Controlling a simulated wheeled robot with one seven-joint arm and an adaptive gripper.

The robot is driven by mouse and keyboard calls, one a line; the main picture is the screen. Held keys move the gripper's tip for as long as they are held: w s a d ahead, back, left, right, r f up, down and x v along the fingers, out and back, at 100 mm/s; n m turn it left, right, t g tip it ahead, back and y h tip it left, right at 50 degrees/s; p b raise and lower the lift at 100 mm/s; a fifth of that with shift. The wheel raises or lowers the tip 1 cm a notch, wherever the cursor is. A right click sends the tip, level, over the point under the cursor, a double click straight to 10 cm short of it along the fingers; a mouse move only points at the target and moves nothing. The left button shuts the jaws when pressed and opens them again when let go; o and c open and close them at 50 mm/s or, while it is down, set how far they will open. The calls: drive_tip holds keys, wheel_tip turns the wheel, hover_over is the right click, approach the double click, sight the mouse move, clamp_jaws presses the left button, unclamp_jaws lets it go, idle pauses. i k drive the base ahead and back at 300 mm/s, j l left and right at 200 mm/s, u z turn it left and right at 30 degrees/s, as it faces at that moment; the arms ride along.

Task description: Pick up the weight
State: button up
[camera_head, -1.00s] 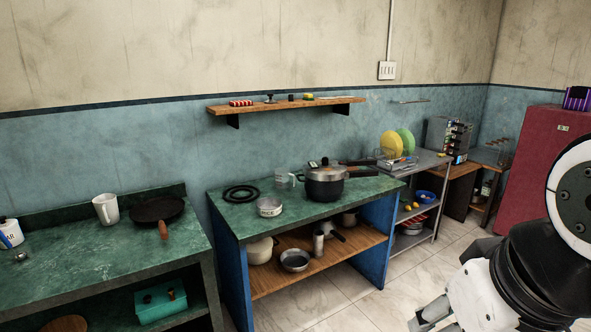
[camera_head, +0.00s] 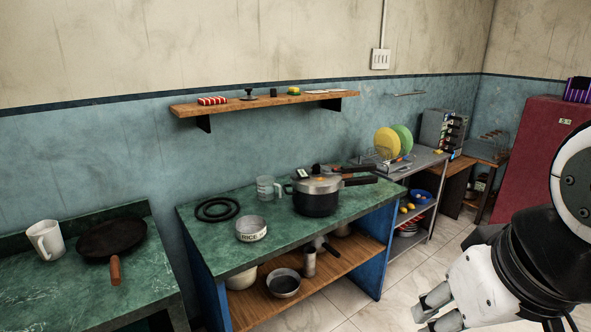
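The weight is too small to identify for sure. Two small dark items stand on the wooden wall shelf (camera_head: 225,109): a knob-shaped piece (camera_head: 249,95) and a short black cylinder (camera_head: 273,93). Either could be it. A pressure cooker (camera_head: 316,201) with a steel lid and dark handles stands on the green counter (camera_head: 215,252) below the shelf. My gripper (camera_head: 424,322) is at the bottom right, low and far from the shelf. Its two fingers look apart with nothing between them; the lower one is partly cut off by the picture's edge.
On the shelf also lie a red striped item (camera_head: 212,100) and a yellow item (camera_head: 294,91). A measuring jug (camera_head: 266,190), a pot marked RICE (camera_head: 251,229) and black rings (camera_head: 217,209) share the counter. The tiled floor (camera_head: 345,297) is free before it.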

sight(316, 168)
drive_tip(key=i+z, duration=0.3)
drive_tip(key=i, duration=0.5)
drive_tip(key=i+u, duration=0.2)
drive_tip(key=i, duration=0.35)
drive_tip(key=i+l+u, duration=0.2)
drive_tip(key=i, duration=0.35)
drive_tip(key=i+l+u, duration=0.2)
drive_tip(key=i, duration=0.3)
drive_tip(key=u, duration=0.15)
